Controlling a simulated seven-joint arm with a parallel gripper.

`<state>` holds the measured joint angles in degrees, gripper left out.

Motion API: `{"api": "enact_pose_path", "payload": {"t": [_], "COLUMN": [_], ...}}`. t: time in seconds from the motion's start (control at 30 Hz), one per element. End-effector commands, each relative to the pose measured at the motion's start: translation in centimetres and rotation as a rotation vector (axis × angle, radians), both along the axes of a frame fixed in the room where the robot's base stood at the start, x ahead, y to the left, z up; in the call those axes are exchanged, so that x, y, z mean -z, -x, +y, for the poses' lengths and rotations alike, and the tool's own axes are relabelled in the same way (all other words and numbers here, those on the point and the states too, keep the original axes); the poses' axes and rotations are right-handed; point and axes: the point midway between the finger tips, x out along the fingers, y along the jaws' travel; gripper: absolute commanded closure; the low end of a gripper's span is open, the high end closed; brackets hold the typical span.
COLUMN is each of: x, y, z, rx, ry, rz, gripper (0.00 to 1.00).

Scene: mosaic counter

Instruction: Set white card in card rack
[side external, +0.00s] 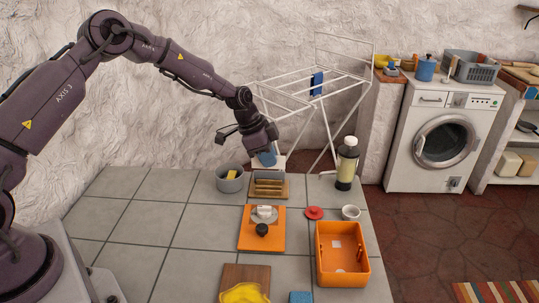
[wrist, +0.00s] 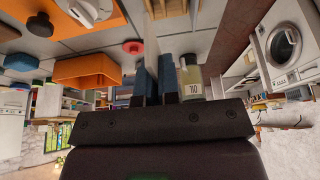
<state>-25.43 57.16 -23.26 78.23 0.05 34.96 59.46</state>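My gripper (side external: 266,157) hangs above the far edge of the tiled counter, with blue finger pads. A small pale flat patch (side external: 337,243) lies inside the orange box, and a white piece (side external: 264,211) sits on the orange board.
A grey bowl with a yellow item (side external: 230,180) stands left of the rack. A bottle (side external: 347,163) stands to the right. The orange board (side external: 262,240), red disc (side external: 314,212), small white bowl (side external: 350,212) and orange box (side external: 342,276) are nearer. The counter's left side is clear.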

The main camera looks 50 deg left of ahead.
Motion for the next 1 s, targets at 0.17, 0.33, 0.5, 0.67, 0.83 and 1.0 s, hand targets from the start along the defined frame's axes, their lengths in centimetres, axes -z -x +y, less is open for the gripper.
{"api": "enact_pose_path", "payload": {"t": [0.17, 0.33, 0.5, 0.67, 0.83, 1.0], "x": [1.8, 3.5, 5.0, 5.8, 6.1, 6.1], "y": [0.0, 0.0, 0.0, 0.0, 0.0, 0.0], "z": [-0.1, -0.1, 0.0, 0.0, 0.0, 0.0], "rx": [-0.001, -0.001, -0.001, -0.001, -0.001, -0.002], "ry": [0.000, 0.000, 0.000, -0.001, -0.001, -0.002], "rz": [0.002, 0.002, 0.001, 0.000, 0.000, 0.000], "gripper": [1.00, 1.00, 1.00, 1.00, 1.00, 1.00]}}
